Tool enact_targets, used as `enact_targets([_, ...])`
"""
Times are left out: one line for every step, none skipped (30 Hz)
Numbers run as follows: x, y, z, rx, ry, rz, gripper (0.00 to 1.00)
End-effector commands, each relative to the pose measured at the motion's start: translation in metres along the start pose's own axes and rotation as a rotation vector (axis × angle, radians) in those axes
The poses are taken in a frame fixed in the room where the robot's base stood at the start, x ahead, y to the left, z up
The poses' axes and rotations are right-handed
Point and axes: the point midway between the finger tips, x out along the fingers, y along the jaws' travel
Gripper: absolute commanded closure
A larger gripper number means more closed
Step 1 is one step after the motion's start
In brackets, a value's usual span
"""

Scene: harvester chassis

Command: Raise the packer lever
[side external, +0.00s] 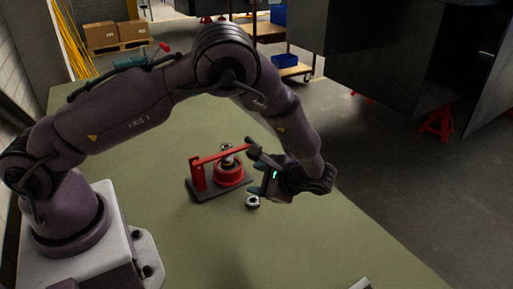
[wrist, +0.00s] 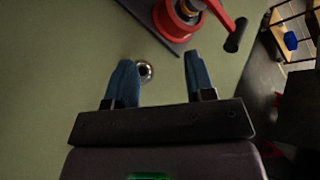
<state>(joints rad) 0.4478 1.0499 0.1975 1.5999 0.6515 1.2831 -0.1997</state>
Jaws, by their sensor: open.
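The packer (side external: 229,174) is a red round body on a dark base plate with a red post, on the green table. Its red lever (side external: 220,156) runs from the post across the top of the body, close to level. The lever ends in a black grip (side external: 254,147), which also shows at the upper right of the wrist view (wrist: 237,36). My gripper (side external: 257,182) is open and empty, to the right of the packer and near the grip. In the wrist view, its two blue fingers (wrist: 160,68) stand apart, with the grip beyond the right finger, not between them.
A red-tipped tool (side external: 164,47) lies at the table's far end. The table's right edge is close to my wrist; the front is mostly clear.

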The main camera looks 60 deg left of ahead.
Motion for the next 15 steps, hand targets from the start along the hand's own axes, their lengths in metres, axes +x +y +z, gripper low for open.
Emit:
enact_targets([0.009,0.005,-0.016,0.018,-0.038,-0.086,0.51])
enact_targets([0.013,0.006,-0.024,0.020,-0.056,-0.137,0.51])
enact_targets([0.017,0.006,-0.033,0.021,-0.075,-0.203,0.51])
enact_targets([0.019,0.006,-0.040,0.018,-0.087,-0.249,0.51])
enact_targets([0.021,0.005,-0.045,0.014,-0.097,-0.293,0.51])
enact_targets([0.021,0.003,-0.052,0.006,-0.106,-0.346,0.51])
enact_targets([0.021,0.001,-0.056,-0.004,-0.111,-0.386,0.51])
enact_targets([0.020,-0.001,-0.060,-0.015,-0.116,-0.424,0.51])
enact_targets([0.017,-0.007,-0.066,-0.039,-0.117,-0.474,0.51])
enact_targets([0.013,-0.013,-0.068,-0.062,-0.116,-0.505,0.51])
enact_targets([0.006,-0.020,-0.069,-0.091,-0.111,-0.534,0.51])
enact_targets([-0.005,-0.029,-0.070,-0.130,-0.102,-0.567,0.51])
enact_targets([-0.009,-0.033,-0.069,-0.150,-0.103,-0.588,0.51])
enact_targets([-0.009,-0.035,-0.067,-0.161,-0.111,-0.601,0.51])
enact_targets([-0.008,-0.036,-0.064,-0.172,-0.118,-0.608,0.51])
